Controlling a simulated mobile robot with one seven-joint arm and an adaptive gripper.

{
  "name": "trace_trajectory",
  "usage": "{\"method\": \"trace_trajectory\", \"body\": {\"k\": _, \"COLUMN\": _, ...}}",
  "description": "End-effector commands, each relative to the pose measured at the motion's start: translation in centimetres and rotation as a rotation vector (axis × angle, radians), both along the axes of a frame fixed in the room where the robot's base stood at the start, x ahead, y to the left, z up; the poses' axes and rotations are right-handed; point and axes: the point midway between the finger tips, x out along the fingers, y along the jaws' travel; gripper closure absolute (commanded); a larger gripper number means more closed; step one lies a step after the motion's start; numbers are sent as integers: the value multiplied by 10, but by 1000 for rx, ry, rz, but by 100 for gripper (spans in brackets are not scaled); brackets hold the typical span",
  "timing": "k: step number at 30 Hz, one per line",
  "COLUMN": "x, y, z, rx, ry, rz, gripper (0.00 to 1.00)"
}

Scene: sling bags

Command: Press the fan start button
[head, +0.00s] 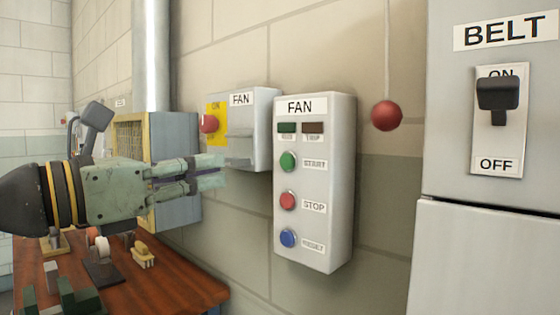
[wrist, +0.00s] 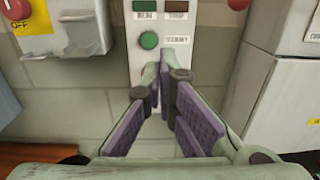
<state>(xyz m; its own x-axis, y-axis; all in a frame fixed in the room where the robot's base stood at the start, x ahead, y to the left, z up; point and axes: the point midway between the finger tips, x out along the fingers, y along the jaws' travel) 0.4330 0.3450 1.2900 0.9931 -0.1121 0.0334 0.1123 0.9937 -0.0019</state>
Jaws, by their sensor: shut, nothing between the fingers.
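The white fan control box (head: 341,180) hangs on the wall in the middle of the head view. Its green start button (head: 288,161) sits above a red stop button (head: 288,200) and a blue reset button (head: 288,238). The start button also shows in the wrist view (wrist: 149,40), just above and slightly left of my fingertips. My gripper (head: 222,174) is shut and empty, pointing right toward the box, left of the start button in the head view. In the wrist view my fingers (wrist: 164,65) hide the lower part of the box, including the stop and reset buttons.
A second fan box with a yellow plate and red knob (head: 209,124) is on the wall to the left. A red ball (head: 387,116) hangs right of the control box. A grey belt cabinet (head: 490,255) stands at right. A wooden table (head: 185,282) with small items is below.

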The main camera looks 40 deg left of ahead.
Motion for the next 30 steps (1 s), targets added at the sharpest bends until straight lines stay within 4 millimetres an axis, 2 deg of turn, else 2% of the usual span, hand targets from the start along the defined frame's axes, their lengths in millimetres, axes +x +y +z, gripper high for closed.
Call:
{"method": "trace_trajectory", "body": {"k": 4, "x": -3, "y": 10, "z": -5, "rx": 7, "ry": 37, "rz": 38, "gripper": 100}}
{"method": "trace_trajectory", "body": {"k": 13, "x": -2, "y": 9, "z": -5, "rx": 6, "ry": 36, "rz": 36, "gripper": 100}}
{"method": "trace_trajectory", "body": {"k": 17, "x": 5, "y": 9, "z": -4, "rx": 6, "ry": 37, "rz": 33, "gripper": 100}}
{"method": "trace_trajectory", "body": {"k": 23, "x": 38, "y": 5, "z": -2, "rx": 5, "ry": 37, "rz": 31, "gripper": 100}}
{"method": "trace_trajectory", "body": {"k": 30, "x": 90, "y": 1, "z": -1, "rx": 5, "ry": 36, "rz": 31, "gripper": 100}}
